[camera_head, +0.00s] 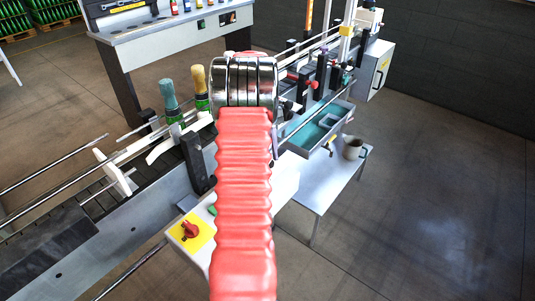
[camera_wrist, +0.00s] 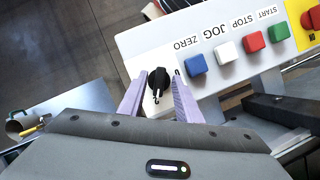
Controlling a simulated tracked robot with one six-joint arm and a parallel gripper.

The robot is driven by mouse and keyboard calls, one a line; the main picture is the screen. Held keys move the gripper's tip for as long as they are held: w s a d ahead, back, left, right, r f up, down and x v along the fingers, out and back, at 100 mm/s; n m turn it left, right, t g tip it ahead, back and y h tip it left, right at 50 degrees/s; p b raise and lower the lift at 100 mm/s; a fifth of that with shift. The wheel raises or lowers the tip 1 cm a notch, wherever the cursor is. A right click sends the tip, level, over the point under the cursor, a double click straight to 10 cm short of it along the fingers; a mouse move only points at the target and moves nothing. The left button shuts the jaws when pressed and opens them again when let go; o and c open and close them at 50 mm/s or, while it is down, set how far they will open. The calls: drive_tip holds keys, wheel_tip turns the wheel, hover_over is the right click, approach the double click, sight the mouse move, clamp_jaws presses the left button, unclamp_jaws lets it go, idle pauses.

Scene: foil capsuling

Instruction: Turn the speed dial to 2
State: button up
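The black speed dial (camera_wrist: 159,79) sits at the end of a white control panel (camera_wrist: 150,42) in the wrist view. My gripper (camera_wrist: 158,82) is open, with one pale purple finger on each side of the dial. A gap shows between each finger and the dial, so it does not look gripped. Numbers around the dial and its pointer setting are too small to read. In the head view the control box (camera_head: 178,246) shows in part beside my red-sleeved arm, which hides the dial and my gripper.
Beside the dial are a blue button (camera_wrist: 197,64), white button (camera_wrist: 225,52), red button (camera_wrist: 253,42) and green button (camera_wrist: 279,32). A red emergency knob (camera_head: 190,230) is on a yellow plate. Floor at right is clear.

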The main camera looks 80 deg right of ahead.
drive_tip(key=v, duration=1.3)
drive_tip(key=shift+w+r, duration=0.15)
drive_tip(key=shift+r, duration=0.15)
drive_tip(key=shift+d, duration=0.1)
idle(0.6)
